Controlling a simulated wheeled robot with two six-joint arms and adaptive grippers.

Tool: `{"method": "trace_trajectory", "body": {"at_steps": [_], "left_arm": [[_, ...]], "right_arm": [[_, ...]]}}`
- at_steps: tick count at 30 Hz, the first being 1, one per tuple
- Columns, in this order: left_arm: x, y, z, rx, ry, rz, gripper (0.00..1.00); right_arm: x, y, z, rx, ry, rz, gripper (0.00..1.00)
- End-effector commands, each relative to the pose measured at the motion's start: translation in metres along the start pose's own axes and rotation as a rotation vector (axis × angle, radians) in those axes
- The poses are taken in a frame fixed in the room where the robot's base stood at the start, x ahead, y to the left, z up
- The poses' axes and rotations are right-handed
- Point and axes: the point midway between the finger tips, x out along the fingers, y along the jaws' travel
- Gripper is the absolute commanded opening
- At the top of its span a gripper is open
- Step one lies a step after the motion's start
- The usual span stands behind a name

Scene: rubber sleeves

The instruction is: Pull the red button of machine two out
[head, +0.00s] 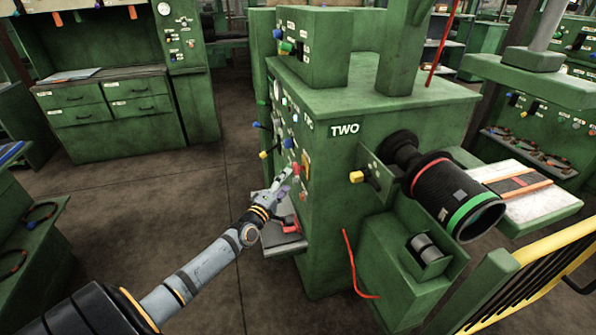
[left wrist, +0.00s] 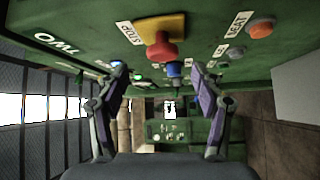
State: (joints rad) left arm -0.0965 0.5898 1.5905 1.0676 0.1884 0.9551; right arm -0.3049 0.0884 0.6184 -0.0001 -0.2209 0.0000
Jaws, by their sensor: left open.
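Machine two (head: 345,200) is a green cabinet marked TWO, with controls on its left-hand face. Its red button (head: 296,168) sticks out from that face. In the left wrist view the red button (left wrist: 161,50) is a mushroom head on a yellow plate (left wrist: 150,27) beside a STOP label. My left gripper (head: 281,183) is just in front of the panel, close to the button. In the left wrist view its two fingers (left wrist: 160,82) are spread apart with nothing between them; the button appears just beyond and above the gap. I cannot tell the exact distance. My right gripper is not seen.
A blue knob (left wrist: 173,69) and an orange button (left wrist: 261,28) are close to the red button. A ledge below the panel bears a red-handled thing (head: 287,222). A black cylinder (head: 455,195) juts from the machine's right side. The floor (head: 215,225) at left is clear.

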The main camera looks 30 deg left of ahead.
Motion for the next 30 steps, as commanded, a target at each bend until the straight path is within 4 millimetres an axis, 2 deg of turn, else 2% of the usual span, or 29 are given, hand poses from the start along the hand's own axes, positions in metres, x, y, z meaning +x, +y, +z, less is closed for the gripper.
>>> {"method": "trace_trajectory", "body": {"at_steps": [1,9,14,21,23,30], "left_arm": [[0.012,-0.005,0.000,-0.003,0.003,0.005,0.67],[0.062,-0.005,0.001,0.000,0.002,0.002,0.67],[0.074,-0.003,0.001,0.001,0.000,-0.001,0.67],[0.075,-0.001,0.000,0.002,0.000,-0.002,0.67],[0.075,-0.001,0.000,0.002,0.000,-0.002,0.62],[0.075,-0.002,0.000,0.002,0.000,-0.002,0.29]], "right_arm": [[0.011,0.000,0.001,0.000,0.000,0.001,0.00],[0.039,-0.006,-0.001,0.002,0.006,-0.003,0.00],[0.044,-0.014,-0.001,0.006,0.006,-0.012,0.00],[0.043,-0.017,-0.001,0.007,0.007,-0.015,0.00],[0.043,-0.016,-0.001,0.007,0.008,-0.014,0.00],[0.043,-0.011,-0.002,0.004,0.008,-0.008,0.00]]}}
